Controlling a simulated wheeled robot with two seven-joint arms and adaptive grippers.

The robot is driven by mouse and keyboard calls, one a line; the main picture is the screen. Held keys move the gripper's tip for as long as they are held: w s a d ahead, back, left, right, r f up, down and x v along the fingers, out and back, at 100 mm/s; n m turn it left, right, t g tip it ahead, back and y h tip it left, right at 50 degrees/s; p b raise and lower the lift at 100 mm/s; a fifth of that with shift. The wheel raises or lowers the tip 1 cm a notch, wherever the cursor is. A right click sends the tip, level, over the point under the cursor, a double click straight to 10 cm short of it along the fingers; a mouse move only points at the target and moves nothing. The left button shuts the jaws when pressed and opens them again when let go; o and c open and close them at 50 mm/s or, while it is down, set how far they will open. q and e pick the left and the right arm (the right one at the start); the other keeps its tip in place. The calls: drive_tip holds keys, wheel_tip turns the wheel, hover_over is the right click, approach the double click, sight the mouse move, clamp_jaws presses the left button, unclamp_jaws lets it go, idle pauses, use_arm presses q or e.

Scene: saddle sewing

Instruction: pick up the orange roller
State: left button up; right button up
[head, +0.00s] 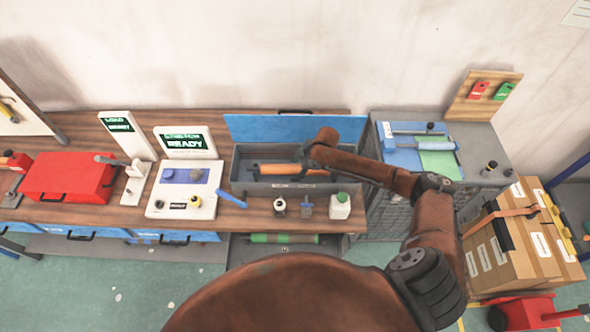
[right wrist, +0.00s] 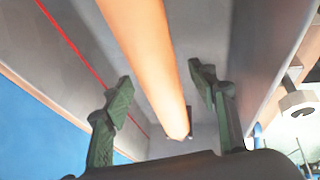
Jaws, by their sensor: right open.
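The orange roller (head: 285,169) lies lengthwise in a grey open box (head: 240,180) with a raised blue lid (head: 262,128), on the wooden bench. My right gripper (head: 307,160) is over the roller's right part, inside the box opening. In the right wrist view the roller (right wrist: 150,55) runs from the top edge down between the two open green fingers of my right gripper (right wrist: 162,92). Neither finger visibly touches it. The roller's right end is partly hidden by my arm in the head view. My left gripper is not in view.
Small bottles, including a white one with a green cap (head: 340,206), stand just in front of the box. A red toolbox (head: 68,178) is at left. A grey cabinet (head: 480,170) with a blue roller (head: 422,143) stands at right. A green roller (head: 284,238) lies below.

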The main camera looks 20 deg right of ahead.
drive_tip(key=shift+c, duration=0.3)
clamp_jaws()
idle(0.5)
drive_tip(key=shift+w+r, duration=0.15)
drive_tip(key=shift+r, duration=0.05)
